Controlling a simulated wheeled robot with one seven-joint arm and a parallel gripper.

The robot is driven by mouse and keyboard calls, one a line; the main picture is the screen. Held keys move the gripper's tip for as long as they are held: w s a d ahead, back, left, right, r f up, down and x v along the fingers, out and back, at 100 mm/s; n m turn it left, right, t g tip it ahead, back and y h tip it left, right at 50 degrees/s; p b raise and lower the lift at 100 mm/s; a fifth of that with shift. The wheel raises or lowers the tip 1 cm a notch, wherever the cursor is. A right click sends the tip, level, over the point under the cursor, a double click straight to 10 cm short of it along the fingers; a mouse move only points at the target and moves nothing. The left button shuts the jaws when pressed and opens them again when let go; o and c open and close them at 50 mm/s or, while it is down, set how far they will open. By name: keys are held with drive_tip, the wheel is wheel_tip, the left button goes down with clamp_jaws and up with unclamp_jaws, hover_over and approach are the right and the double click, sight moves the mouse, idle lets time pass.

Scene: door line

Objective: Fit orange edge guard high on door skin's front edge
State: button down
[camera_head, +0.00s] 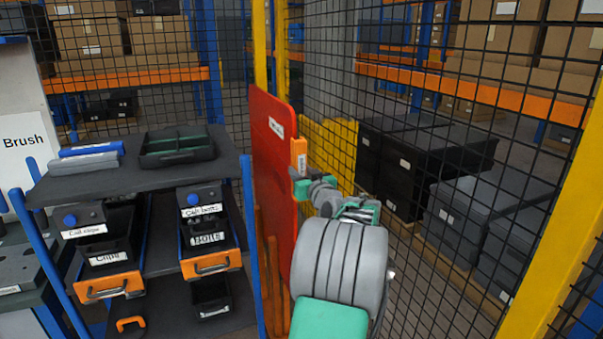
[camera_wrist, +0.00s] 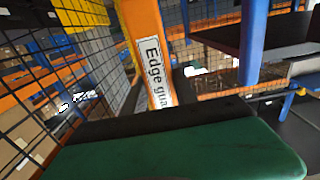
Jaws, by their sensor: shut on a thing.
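The red door skin (camera_head: 272,180) stands upright left of centre in the head view, with a white label near its top. The orange edge guard (camera_head: 299,157) is upright beside the upper part of the skin's right-hand edge. I cannot tell whether it is seated on the edge or just in front of it. My gripper (camera_head: 300,178) is shut on the guard's lower part. In the wrist view the edge guard (camera_wrist: 143,45) rises, slightly tilted, behind the green part of my gripper (camera_wrist: 175,140), its "Edge gua" label partly hidden. I cannot make out the skin there.
A shelf cart (camera_head: 110,178) with bins of clips and bolts stands left of the skin.

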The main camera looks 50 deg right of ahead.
drive_tip(key=shift+b+x, duration=0.6)
drive_tip(key=shift+x, duration=1)
idle(1.2)
idle(0.4)
drive_tip(key=c, duration=0.9)
unclamp_jaws()
drive_tip(key=b+v, duration=0.2)
drive_tip(key=v, duration=0.5)
drive_tip(key=shift+s+a, duration=0.25)
drive_tip(key=shift+s, duration=0.05)
